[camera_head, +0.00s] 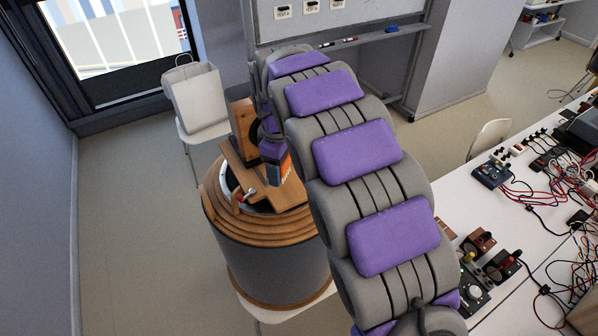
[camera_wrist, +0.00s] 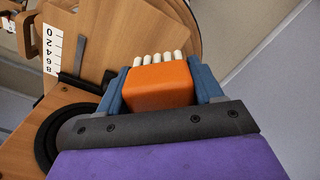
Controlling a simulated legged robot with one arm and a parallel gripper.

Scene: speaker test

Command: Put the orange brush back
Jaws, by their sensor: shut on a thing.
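The orange brush (camera_wrist: 160,86) sits between the two blue fingers of my gripper (camera_wrist: 163,78) in the wrist view, with a row of pale bristle tufts at its far side. My gripper is shut on it. In the head view my gripper (camera_head: 274,158) is over the top of a grey drum with wooden rings (camera_head: 275,265), beside an upright wooden box with a dark round opening (camera_head: 243,130). Only a bit of the brush's orange (camera_head: 286,170) shows there. Whether the brush touches the wood below cannot be told.
A wooden board with a number strip (camera_wrist: 53,48) is close by at upper left in the wrist view. A whiteboard tray (camera_head: 350,40) with markers stands behind. A white bag (camera_head: 196,98) is on a chair. A table (camera_head: 500,225) with wired devices fills the right.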

